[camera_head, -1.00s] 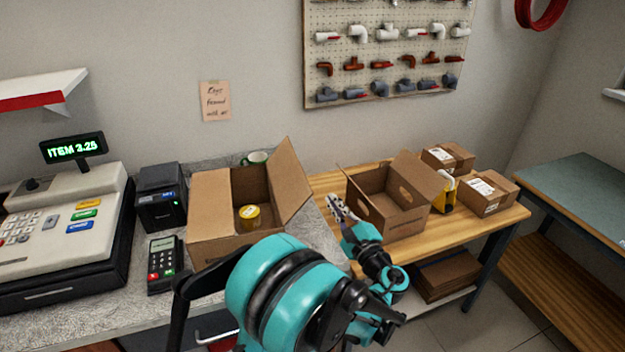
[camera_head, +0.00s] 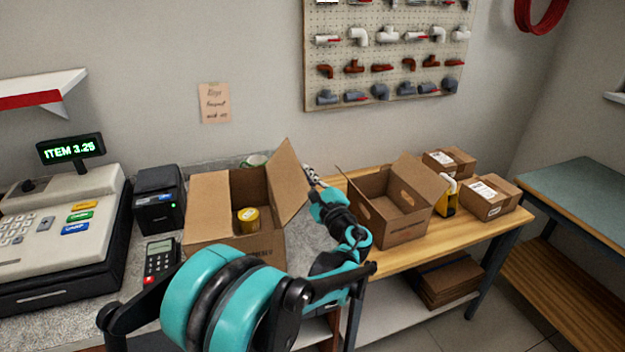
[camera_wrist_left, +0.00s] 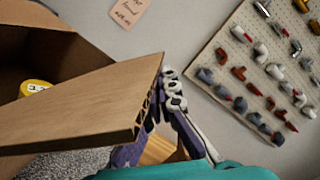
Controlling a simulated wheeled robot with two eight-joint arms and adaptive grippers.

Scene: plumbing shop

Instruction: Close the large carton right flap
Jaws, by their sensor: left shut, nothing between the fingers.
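The large carton (camera_head: 225,240) stands open on the counter at left of centre in the head view. Its right flap (camera_head: 287,182) stands up and leans outward to the right. In the left wrist view the flap (camera_wrist_left: 85,105) crosses the left half, with its corrugated edge facing the fingers. My left gripper (camera_head: 309,174) is shut and empty, just right of the flap on its outer side. In the left wrist view its fingers (camera_wrist_left: 174,95) are close beside the flap's edge; I cannot tell whether they touch. The right gripper is not in view.
A yellow can (camera_head: 248,220) is inside the large carton, and a mug (camera_head: 255,160) stands behind it. A smaller open carton (camera_head: 405,232) is on the wooden table to the right. A card terminal (camera_head: 160,260) and cash register (camera_head: 60,235) stand left.

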